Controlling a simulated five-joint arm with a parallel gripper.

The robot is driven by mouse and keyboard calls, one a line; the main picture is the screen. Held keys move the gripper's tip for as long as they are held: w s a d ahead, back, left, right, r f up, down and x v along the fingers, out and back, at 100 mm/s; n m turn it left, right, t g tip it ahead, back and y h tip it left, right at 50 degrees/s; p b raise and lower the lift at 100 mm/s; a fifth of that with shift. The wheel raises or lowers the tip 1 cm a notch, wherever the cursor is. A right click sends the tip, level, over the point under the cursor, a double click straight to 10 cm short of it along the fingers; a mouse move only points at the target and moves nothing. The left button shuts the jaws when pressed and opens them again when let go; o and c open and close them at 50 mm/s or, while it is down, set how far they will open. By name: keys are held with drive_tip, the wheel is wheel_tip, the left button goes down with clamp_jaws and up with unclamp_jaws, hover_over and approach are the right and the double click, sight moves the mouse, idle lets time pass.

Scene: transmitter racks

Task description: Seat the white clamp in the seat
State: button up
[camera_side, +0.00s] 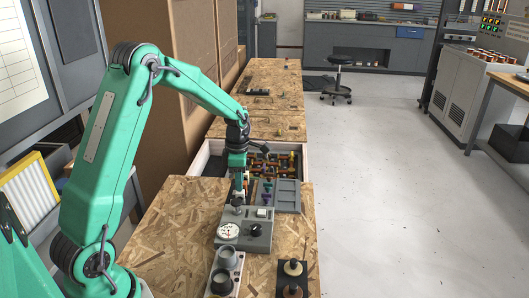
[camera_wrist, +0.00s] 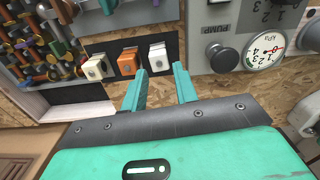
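In the wrist view a white block-like piece (camera_wrist: 158,56), which may be the white clamp, sits at the right end of a short row. It lies just beyond and between the fingertips of my gripper (camera_wrist: 162,70). An orange piece (camera_wrist: 127,63) and a cream piece (camera_wrist: 94,68) stand to its left on a dark strip. My gripper's two teal fingers are apart with nothing seen held between them. In the side view my gripper (camera_side: 238,200) points down just behind the grey gauge panel. I cannot make out which place is the seat.
A grey panel with a round gauge (camera_side: 229,231) and a black knob (camera_wrist: 222,57) is close on the right in the wrist view. A white-walled tray (camera_side: 298,160) of coloured pipes and valves lies behind. Fittings on blocks (camera_side: 292,268) stand at the front of the chipboard bench (camera_side: 170,240).

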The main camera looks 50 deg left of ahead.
sight(240, 194)
drive_tip(key=shift+a+f, duration=0.1)
drive_tip(key=shift+f, duration=3.05)
clamp_jaws()
